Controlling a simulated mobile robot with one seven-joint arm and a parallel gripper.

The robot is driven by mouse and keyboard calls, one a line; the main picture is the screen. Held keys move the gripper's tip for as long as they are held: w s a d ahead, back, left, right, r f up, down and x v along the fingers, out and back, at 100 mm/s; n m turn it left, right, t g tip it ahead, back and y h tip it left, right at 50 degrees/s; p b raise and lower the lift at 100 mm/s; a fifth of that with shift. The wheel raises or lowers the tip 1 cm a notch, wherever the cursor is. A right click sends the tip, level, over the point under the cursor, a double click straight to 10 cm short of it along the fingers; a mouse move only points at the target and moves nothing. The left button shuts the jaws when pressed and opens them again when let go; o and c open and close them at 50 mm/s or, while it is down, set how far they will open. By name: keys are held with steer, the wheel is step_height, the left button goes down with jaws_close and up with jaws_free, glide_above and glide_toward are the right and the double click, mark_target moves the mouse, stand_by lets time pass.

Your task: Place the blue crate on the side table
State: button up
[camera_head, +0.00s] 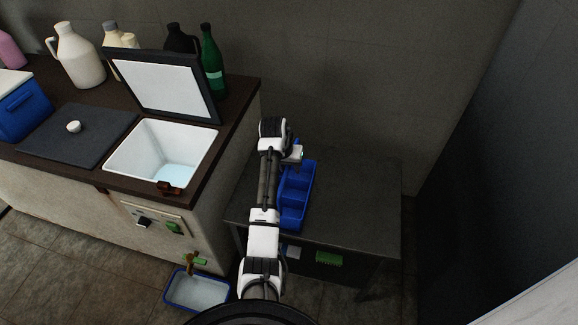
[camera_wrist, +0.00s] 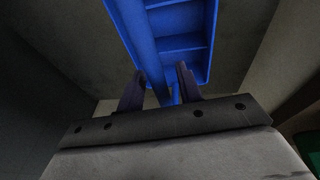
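The blue crate (camera_head: 296,196) is a long open box with several compartments. In the head view it is over the dark side table (camera_head: 352,200), toward its left side; I cannot tell whether its base touches the tabletop. My gripper (camera_head: 298,154) is at the crate's far end. In the wrist view the crate (camera_wrist: 182,40) extends upward from my gripper (camera_wrist: 161,80). The two dark fingers stand apart, with blue crate parts showing between them. Whether they press on the crate is not clear. My arm hides part of the crate's left side in the head view.
Left of the table is a counter with an open white tank (camera_head: 160,155), its raised lid (camera_head: 162,85), and several bottles. A blue-rimmed bin (camera_head: 197,291) stands on the floor. The tabletop's right half is clear. Walls stand behind and at right.

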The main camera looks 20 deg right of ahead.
steer(key=v, duration=1.2)
steer(key=shift+s+r, duration=0.1)
